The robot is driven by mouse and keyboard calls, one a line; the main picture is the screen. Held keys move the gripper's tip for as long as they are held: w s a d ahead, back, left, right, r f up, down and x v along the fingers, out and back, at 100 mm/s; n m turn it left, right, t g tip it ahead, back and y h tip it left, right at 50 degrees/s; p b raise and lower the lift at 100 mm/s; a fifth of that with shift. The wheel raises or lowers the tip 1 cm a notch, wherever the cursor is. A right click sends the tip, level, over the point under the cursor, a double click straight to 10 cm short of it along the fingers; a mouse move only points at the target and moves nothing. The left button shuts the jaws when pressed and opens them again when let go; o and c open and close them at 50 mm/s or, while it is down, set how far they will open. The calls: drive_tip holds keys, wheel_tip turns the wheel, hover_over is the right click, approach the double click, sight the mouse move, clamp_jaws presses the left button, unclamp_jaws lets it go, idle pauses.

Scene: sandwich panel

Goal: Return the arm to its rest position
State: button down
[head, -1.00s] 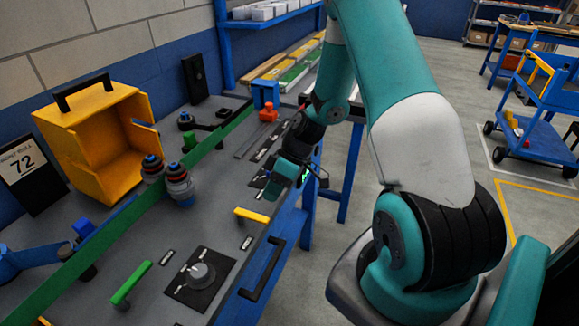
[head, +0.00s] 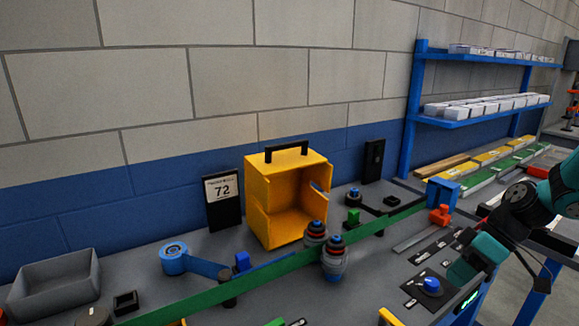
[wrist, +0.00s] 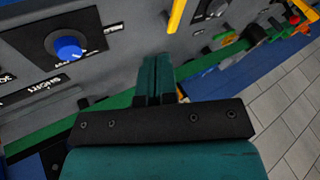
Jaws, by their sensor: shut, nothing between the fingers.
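My gripper (head: 462,272) is at the right of the head view, over the bench's front edge, close to a blue knob on a black plate (head: 413,281). The wrist view shows its two teal fingers (wrist: 155,72) together with nothing between them. The same view shows a blue knob (wrist: 67,47) on a dark plate to the left of the fingers. The fingers appear apart from the knob. Most of my arm is outside the head view, so its full pose is hidden.
The grey bench carries an open yellow box (head: 270,215), stacked dark rings (head: 333,262), a long green strip (head: 285,268) and a red part (head: 439,215). A yellow handle (wrist: 176,14) lies ahead of the fingers. Open floor (wrist: 290,120) is at the wrist view's right.

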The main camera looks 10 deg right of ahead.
drive_tip(key=s+a+r+h, duration=0.1)
drive_tip(key=s+a+r, duration=0.1)
drive_tip(key=a+r, duration=0.6)
drive_tip(key=s+a+r+h, duration=0.1)
drive_tip(key=s+a+r, duration=0.1)
drive_tip(key=s+a, duration=0.5)
drive_tip(key=s+a+r, duration=0.3)
drive_tip(key=s+a, duration=0.4)
drive_tip(key=a, duration=0.1)
drive_tip(key=shift+s+a+m+h, duration=0.15)
drive_tip(key=shift+s+m+h, duration=0.1)
drive_tip(key=shift+m+h, duration=0.15)
